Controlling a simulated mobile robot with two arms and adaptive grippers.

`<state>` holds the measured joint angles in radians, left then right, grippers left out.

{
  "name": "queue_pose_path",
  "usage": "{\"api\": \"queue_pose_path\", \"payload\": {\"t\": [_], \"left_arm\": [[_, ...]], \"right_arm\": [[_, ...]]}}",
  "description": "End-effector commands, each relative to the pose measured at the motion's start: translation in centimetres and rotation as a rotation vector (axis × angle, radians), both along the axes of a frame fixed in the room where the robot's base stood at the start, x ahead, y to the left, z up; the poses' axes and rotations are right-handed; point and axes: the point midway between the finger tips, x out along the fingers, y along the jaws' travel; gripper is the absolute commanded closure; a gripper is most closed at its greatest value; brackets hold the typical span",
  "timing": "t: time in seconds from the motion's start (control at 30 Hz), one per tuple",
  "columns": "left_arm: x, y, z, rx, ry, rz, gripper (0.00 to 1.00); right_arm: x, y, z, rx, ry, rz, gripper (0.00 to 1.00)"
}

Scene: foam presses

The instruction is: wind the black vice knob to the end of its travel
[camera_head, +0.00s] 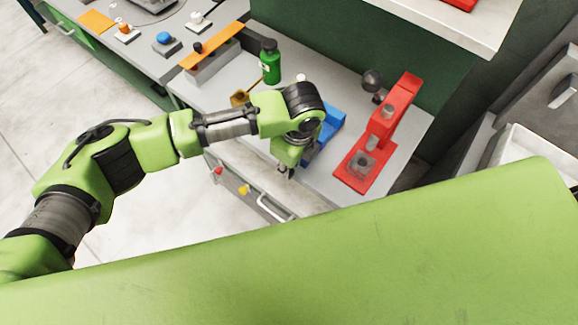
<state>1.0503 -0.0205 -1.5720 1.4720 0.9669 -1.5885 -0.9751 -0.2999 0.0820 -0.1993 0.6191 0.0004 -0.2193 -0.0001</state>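A blue vice (330,122) sits on the grey bench, partly covered by my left wrist and gripper. I cannot make out its black knob; it may be hidden behind my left arm. My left gripper (286,174) points down at the front edge of the bench, just left of the vice and above the drawer front. Its fingertips are small and dark, and I cannot tell whether they are open or shut, or touching anything. My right gripper is not in view.
A red press (385,130) with a dark ball handle (373,80) stands right of the vice. A green bottle (270,62) stands behind my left arm. A grey block with an orange bar (212,46) is farther left. A drawer handle (274,208) juts out below the bench.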

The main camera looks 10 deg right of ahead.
Motion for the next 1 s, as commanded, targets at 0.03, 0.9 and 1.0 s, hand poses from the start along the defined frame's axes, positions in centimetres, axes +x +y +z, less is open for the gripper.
{"api": "queue_pose_path", "payload": {"t": [0.03,0.9,1.0], "left_arm": [[0.0,-0.1,1.2,-0.002,-0.003,-0.001,0.76],[-0.8,-0.7,9.5,-0.004,-0.002,0.003,0.76],[0.1,-1.5,9.2,-0.069,-0.028,0.024,0.76]], "right_arm": [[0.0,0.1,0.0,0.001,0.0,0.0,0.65],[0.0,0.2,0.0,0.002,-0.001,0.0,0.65],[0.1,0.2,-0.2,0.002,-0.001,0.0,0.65]]}}
